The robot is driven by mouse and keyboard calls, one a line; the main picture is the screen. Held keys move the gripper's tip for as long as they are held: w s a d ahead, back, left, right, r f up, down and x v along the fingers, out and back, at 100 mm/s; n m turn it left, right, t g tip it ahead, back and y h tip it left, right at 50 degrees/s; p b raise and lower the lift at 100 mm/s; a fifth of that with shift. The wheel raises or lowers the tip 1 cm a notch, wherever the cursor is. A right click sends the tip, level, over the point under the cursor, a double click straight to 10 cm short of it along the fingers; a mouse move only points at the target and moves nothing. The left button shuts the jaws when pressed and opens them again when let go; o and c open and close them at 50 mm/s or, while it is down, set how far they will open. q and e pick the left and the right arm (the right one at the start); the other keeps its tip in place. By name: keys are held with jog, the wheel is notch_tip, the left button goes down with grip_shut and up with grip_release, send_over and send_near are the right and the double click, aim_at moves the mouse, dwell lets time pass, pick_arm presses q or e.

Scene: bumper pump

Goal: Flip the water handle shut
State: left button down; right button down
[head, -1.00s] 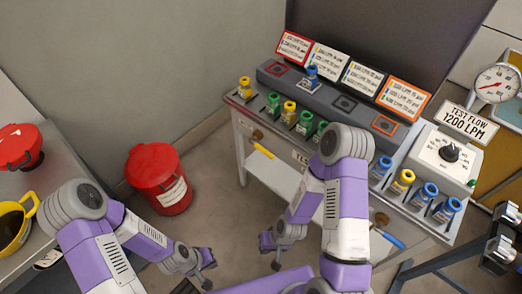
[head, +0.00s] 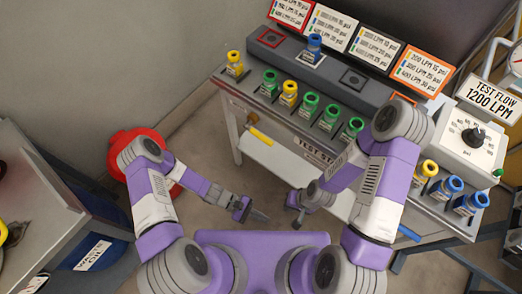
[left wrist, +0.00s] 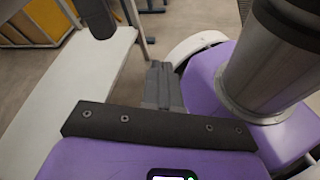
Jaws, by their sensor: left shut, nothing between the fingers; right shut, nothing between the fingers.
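Two valve handles stick out at the front of the test stand (head: 300,150), below its top edge. A yellow handle (head: 261,137) is at the left end, beside a brass fitting. A blue handle (head: 409,233) is at the right end, partly hidden by my right arm. I cannot read a water label on either. My left gripper (head: 258,215) is shut and empty, low in front of the stand, apart from both handles. Its closed fingers show in the left wrist view (left wrist: 163,88). My right gripper (head: 297,218) is shut and empty, close to the right of the left one.
Colored nozzles, such as a green one (head: 310,104), line the stand's top. A control box with a knob (head: 474,137) and a test flow sign (head: 487,98) are at right. A red can (head: 128,150) stands on the floor at left, beside a grey cabinet (head: 50,190).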

pick_arm(q)
jog(key=w+d+n+t+h+b, duration=0.1)
jog(key=w+d+n+t+h, duration=0.1)
jog(key=w+n+t+h, duration=0.4)
jog(key=n+t+y+b, duration=0.35)
jog(key=n+t, duration=0.75)
jog(key=t, duration=0.7)
send_near(262, 137)
jog(key=w+d+f, duration=0.3)
jog(key=f, duration=0.1)
jog(key=r, duration=0.1)
jog(key=d+r, duration=0.1)
jog(key=r, duration=0.1)
jog(key=w+r, duration=0.1)
jog(key=r, duration=0.1)
jog(key=shift+d, duration=0.25)
jog(key=shift+p, duration=0.35)
